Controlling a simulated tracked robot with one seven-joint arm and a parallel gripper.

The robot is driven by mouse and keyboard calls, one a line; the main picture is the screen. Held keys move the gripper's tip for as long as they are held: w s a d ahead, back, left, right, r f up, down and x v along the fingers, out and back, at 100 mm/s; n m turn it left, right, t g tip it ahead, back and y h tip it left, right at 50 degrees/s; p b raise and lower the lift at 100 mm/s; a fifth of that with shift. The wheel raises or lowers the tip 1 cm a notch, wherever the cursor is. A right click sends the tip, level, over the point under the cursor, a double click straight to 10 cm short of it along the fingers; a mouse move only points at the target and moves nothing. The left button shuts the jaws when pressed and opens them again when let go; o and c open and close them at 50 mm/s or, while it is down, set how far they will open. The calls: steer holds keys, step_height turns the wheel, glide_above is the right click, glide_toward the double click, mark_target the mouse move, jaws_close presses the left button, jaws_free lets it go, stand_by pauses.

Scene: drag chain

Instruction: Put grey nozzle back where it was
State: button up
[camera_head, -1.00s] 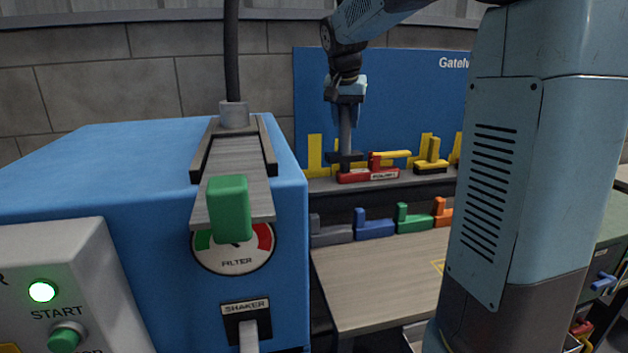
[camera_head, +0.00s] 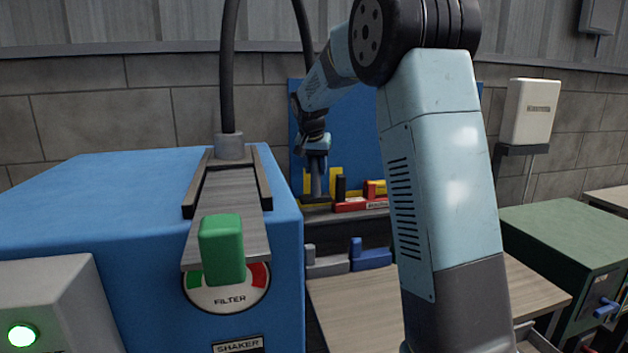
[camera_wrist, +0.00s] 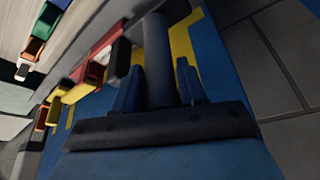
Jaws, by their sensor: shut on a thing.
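My gripper (camera_head: 316,150) is at the blue back board and is shut on an upright grey tube, the grey nozzle (camera_head: 317,180). In the wrist view the nozzle (camera_wrist: 157,60) shows dark between the two blue fingers of my gripper (camera_wrist: 158,88). Its lower end is just above or on the left end of the upper shelf (camera_head: 318,219), left of a black upright block (camera_head: 340,188); I cannot tell whether it touches. A yellow painted shape shows behind it on the board (camera_head: 345,125).
A red block (camera_head: 350,205) lies right of the black one. A grey block (camera_head: 328,265) and a blue block (camera_head: 370,257) sit on a lower ledge. The blue filter machine (camera_head: 110,200) with a green block (camera_head: 221,250) stands close on the left. A wooden table (camera_head: 345,310) is below.

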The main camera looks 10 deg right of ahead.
mark_target(314, 178)
steer(key=shift+w+a+f, duration=0.1)
steer(key=shift+w+f, duration=0.4)
steer(key=shift+f, duration=0.1)
steer(key=shift+w+f, duration=0.1)
steer(key=shift+f, duration=1.5)
steer(key=o, duration=1.2)
steer(key=shift+f, duration=0.1)
